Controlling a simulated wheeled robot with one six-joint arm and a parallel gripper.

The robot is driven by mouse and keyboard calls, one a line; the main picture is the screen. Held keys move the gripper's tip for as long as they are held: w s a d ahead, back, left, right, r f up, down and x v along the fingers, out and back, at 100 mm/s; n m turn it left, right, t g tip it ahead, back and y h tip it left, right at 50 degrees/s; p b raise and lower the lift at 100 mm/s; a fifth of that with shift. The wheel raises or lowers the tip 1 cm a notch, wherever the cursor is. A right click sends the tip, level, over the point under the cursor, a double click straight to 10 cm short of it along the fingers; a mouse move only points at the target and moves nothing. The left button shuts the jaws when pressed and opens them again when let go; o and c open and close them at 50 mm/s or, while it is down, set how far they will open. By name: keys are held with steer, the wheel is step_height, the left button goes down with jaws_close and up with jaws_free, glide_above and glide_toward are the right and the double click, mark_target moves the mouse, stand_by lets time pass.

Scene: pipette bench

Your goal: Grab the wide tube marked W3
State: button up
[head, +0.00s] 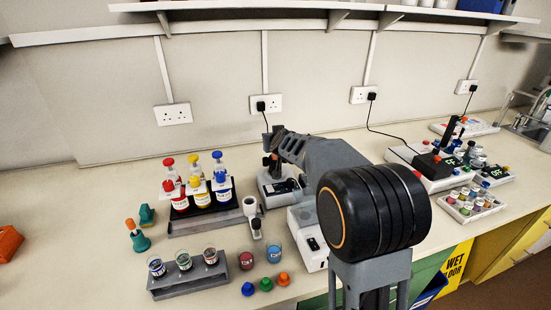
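A grey rack (192,284) at the front left holds three wide open-topped tubes: a left one (157,266), a middle one (184,260) and a right one (210,256). Their white labels are too small to read, so I cannot tell which is W3. Two more short wide vessels, one reddish (246,261) and one blue-rimmed (274,255), stand just right of the rack. My arm reaches away over the bench, and its far end is among dark parts near the back wall, well beyond the rack. I cannot make out the gripper's fingers there.
Blue (248,289), green (266,284) and orange (283,279) caps lie before the vessels. A black stand (190,222) of colour-topped bottles is behind the rack. A grey device (278,190) stands beneath my arm's far end. The bench left of the rack is mostly clear.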

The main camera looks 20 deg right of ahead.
steer(key=c, duration=0.9)
jaws_close()
steer(key=shift+r, duration=0.15)
